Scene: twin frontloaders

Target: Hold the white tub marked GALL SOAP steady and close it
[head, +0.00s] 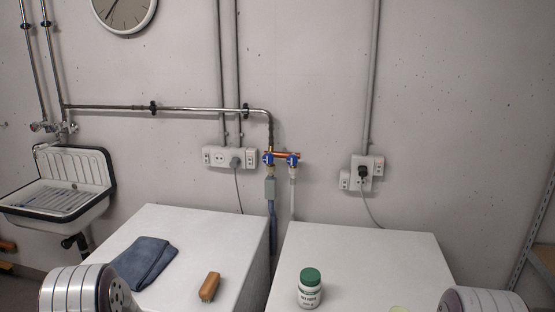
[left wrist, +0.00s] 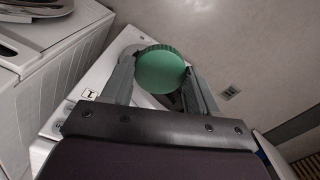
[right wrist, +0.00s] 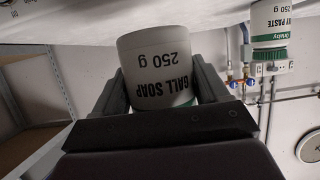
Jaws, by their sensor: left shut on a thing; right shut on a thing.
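The white GALL SOAP tub (right wrist: 155,60) fills the middle of the right wrist view, its lettering upside down there. My right gripper (right wrist: 162,82) is shut on it, one finger on each side. A sliver of green shows low on the tub; its mouth is hidden behind the gripper. In the left wrist view my left gripper (left wrist: 160,82) is shut on a round green lid (left wrist: 159,68), seen flat on. I cannot tell whether the lid touches the tub. Neither gripper shows in the head view; a pale yellow-green patch (head: 400,309) is cut off at its bottom edge.
A second white tub with green lid (head: 309,287), marked PASTE, stands on the right machine top (head: 360,250); it also shows in the right wrist view (right wrist: 270,22). A brush (head: 209,287) and folded blue cloth (head: 144,263) lie on the left machine top (head: 205,235).

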